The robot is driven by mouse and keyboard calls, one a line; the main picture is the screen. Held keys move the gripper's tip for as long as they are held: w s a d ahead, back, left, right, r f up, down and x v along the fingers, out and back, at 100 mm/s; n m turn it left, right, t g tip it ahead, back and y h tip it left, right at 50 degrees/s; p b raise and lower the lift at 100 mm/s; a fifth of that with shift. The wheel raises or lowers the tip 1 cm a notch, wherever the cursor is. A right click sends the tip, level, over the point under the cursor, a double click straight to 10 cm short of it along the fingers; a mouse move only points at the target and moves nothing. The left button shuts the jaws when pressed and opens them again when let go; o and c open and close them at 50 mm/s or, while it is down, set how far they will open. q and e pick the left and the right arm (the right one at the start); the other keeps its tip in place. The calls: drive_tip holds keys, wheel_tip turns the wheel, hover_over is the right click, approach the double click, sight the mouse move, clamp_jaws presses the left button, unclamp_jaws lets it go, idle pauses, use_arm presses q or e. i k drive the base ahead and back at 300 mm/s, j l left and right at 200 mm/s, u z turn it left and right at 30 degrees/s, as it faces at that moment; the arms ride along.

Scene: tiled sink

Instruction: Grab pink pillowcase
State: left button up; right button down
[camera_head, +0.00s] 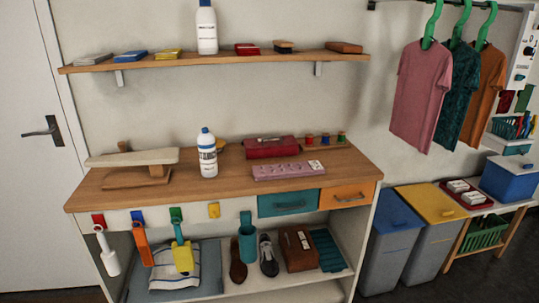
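I cannot make out anything that is clearly a pillowcase. A flat pink item (288,171) with small pale marks lies on the wooden counter, right of centre; I cannot tell whether it is folded cloth. A pink T-shirt (420,95) hangs from a green hanger at the upper right. Neither of my grippers is in view.
The wooden counter (215,180) also holds an ironing-board-like stand (133,165), a white bottle (207,155), a red case (271,147) and thread spools (325,140). A wall shelf (215,60) is above. Blue and yellow bins (436,205) stand right. A door (35,150) is left.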

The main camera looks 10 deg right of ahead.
sight(312, 167)
drive_tip(key=i+l+u, duration=0.1)
drive_tip(key=l, duration=0.25)
drive_tip(key=i+l+u, duration=0.1)
drive_tip(key=i+l, duration=0.2)
drive_tip(key=i+l+u, duration=0.1)
drive_tip(key=l, duration=0.3)
drive_tip(key=i+l+u, duration=0.1)
drive_tip(key=i+l, duration=0.2)
drive_tip(key=i+l+u, duration=0.1)
drive_tip(key=l, duration=0.35)
drive_tip(key=i+l+u, duration=0.1)
drive_tip(key=l, duration=0.3)
drive_tip(key=i+l, duration=0.25)
drive_tip(key=l, duration=0.15)
drive_tip(key=u, duration=0.05)
